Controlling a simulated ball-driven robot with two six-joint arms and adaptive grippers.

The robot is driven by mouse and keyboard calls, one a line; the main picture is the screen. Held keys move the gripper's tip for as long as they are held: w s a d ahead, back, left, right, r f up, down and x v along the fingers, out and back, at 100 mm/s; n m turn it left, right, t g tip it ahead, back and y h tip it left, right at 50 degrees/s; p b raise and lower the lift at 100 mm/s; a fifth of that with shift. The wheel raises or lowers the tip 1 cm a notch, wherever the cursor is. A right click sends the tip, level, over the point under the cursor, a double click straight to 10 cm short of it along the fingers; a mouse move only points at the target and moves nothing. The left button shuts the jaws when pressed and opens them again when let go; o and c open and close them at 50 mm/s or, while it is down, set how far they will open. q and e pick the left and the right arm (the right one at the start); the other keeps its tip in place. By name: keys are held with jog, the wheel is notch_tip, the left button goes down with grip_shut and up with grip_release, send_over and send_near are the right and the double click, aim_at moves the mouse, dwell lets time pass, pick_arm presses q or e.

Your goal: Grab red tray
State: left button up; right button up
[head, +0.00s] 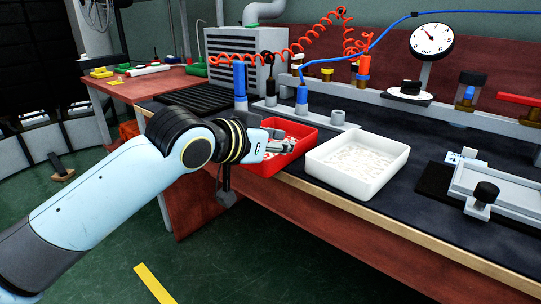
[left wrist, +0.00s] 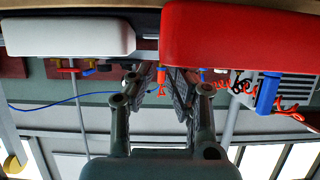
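The red tray (head: 298,157) sits on the dark bench top near its front edge, with small pale items inside. In the left wrist view, which looks upside down, the red tray (left wrist: 240,38) fills the upper right. The fingers (left wrist: 160,82) point toward the gap beside it, and an orange fitting shows between them. The gripper is open with a narrow gap and nothing visible in it. I cannot tell whether it touches the tray. My right gripper is not in view.
A white tray (head: 345,186) with pale pieces stands right of the red one. Behind are a metal rail (head: 318,120) with blue fittings, a grey vented box (head: 240,62) and coiled red hose (head: 303,48). A metal fixture (head: 491,190) stands at the right.

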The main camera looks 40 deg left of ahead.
aim_at(296, 145)
pick_arm(q)
jog(key=shift+x, duration=0.75)
jog(key=b+x, duration=0.2)
jog(key=x, duration=0.2)
jog(key=shift+s+f, duration=0.1)
jog(key=shift+f, duration=0.05)
jog(key=shift+w, duration=0.35)
grip_shut()
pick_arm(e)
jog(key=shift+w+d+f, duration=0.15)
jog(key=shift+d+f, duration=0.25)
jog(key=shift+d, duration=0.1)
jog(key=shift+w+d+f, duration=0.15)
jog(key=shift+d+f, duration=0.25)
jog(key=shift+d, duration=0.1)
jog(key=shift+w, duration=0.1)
